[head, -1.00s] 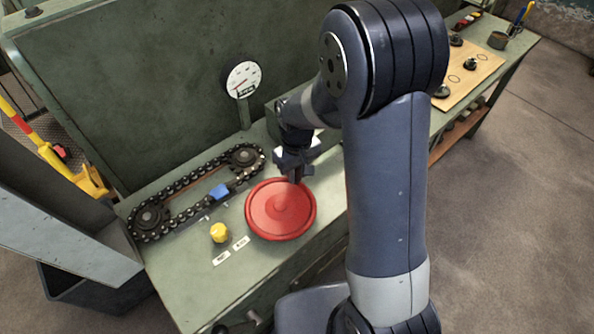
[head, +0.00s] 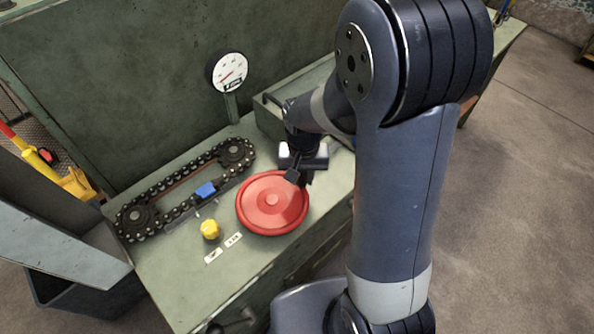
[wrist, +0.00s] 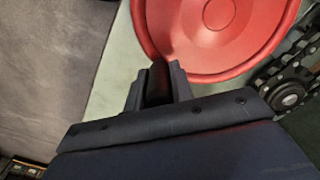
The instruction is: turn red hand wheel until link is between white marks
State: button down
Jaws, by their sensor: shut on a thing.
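The red hand wheel (head: 272,203) lies flat on the green bench, and part of it shows in the wrist view (wrist: 215,35). My gripper (head: 298,178) is at the wheel's far right rim. In the wrist view my gripper (wrist: 158,82) is shut on a dark part at the wheel's edge; the fingers mostly hide it. The blue link (head: 206,189) is on the near run of the chain (head: 165,185), left of the wheel. Small pale marks (head: 197,213) show beside that run. The link appears near the right-hand mark, but its exact alignment is too small to tell.
A grey-green box (head: 268,115) is behind my gripper. Bare bench top lies left of the labels.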

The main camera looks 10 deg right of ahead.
aim_at(295, 222)
jog(key=s+m, duration=0.1)
jog(key=m, duration=0.1)
jog(key=s+m, duration=0.1)
jog(key=shift+s+d+m+b, duration=0.2)
jog(key=shift+s+m+b, duration=0.1)
jog(key=shift+s+m, duration=0.1)
jog(key=s+m, duration=0.1)
jog(key=m, duration=0.1)
jog(key=s+m, duration=0.1)
jog(key=shift+s+a+m, duration=0.25)
jog(key=shift+s+m, duration=0.05)
jog(key=s+m, duration=0.1)
jog(key=m, duration=0.1)
jog(key=shift+s+a+m+b, duration=0.3)
jog(key=shift+s+a, duration=0.1)
jog(key=s+m, duration=0.1)
jog(key=a+m, duration=0.1)
jog(key=m, duration=0.1)
jog(key=shift+s+a, duration=0.2)
jog(key=shift+s, duration=0.15)
jog(key=shift+s+a, duration=0.35)
jog(key=shift+a, duration=0.15)
jog(key=c, duration=1.2)
grip_release()
jog(key=shift+c, duration=0.2)
